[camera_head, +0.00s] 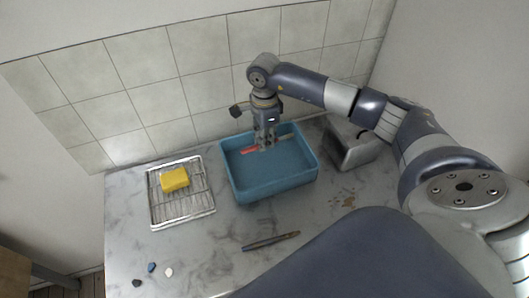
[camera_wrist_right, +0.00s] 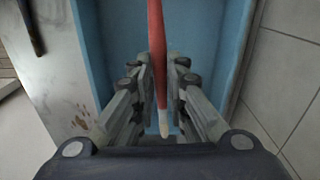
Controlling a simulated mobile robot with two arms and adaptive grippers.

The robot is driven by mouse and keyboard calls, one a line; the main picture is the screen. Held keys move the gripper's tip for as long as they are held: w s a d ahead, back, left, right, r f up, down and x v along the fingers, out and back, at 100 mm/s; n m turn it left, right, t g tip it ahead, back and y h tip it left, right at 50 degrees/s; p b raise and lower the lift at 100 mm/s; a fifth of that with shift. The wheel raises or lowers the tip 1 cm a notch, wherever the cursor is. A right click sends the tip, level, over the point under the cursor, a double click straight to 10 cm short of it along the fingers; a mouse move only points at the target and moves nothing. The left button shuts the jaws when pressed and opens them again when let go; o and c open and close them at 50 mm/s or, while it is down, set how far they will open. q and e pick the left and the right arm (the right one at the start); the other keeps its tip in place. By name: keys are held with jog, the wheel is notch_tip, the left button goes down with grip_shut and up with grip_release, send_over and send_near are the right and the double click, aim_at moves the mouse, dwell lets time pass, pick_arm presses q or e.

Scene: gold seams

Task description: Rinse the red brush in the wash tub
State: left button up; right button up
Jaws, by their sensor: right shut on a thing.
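The blue wash tub (camera_head: 236,190) stands on the counter against the tiled wall. My right gripper (camera_head: 265,146) reaches down into it from above. It is shut on the red brush (camera_head: 249,150), whose red part shows to the left of the fingers inside the tub. In the right wrist view the red brush (camera_wrist_right: 157,50) runs between the two fingers (camera_wrist_right: 160,110), with a pale end near the palm. The tub (camera_wrist_right: 205,30) lies around and beneath it. I cannot tell whether the brush touches the bottom. My left gripper is not in view.
A wire rack (camera_head: 184,204) with a yellow sponge (camera_head: 174,180) is left of the tub. A grey metal container (camera_head: 357,150) stands right of it. Another brush (camera_head: 270,241) lies in front. Small blue, dark and white pieces (camera_head: 152,267) lie at the front left.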

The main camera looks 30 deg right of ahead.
jog(key=shift+r, duration=0.1)
dwell(0.3)
jog(key=shift+r+p, duration=1)
jog(key=shift+r, duration=0.95)
